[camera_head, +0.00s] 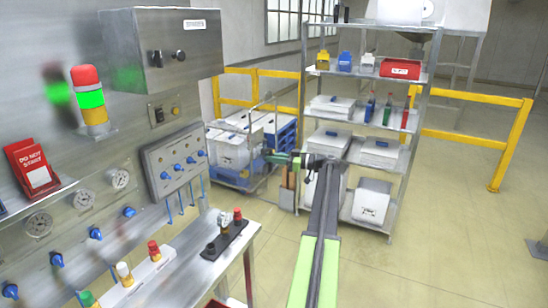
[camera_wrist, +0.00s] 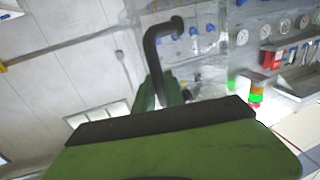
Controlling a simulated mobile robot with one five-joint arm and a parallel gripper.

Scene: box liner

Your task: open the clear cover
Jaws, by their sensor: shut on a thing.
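The clear cover (camera_head: 236,150) shows only faintly in the head view. It stands out to the right from the grey switch box (camera_head: 174,160), which has blue knobs, so it looks partly open. Its far edge is near my gripper (camera_head: 272,156). In the wrist view a dark bent handle (camera_wrist: 153,60) rises from between the green fingers of my gripper (camera_wrist: 165,98), which are shut on it. The see-through cover (camera_wrist: 208,65) seems to lie behind the handle, with blue knobs visible through it. The fingertips are partly hidden by my gripper's own body.
A metal shelf (camera_head: 371,148) with bins and bottles stands behind my arm. A cart with crates (camera_head: 240,150) is behind the cover. A signal lamp (camera_head: 91,100) and gauges are on the left wall. A bench (camera_head: 190,262) is below. The floor at right is free.

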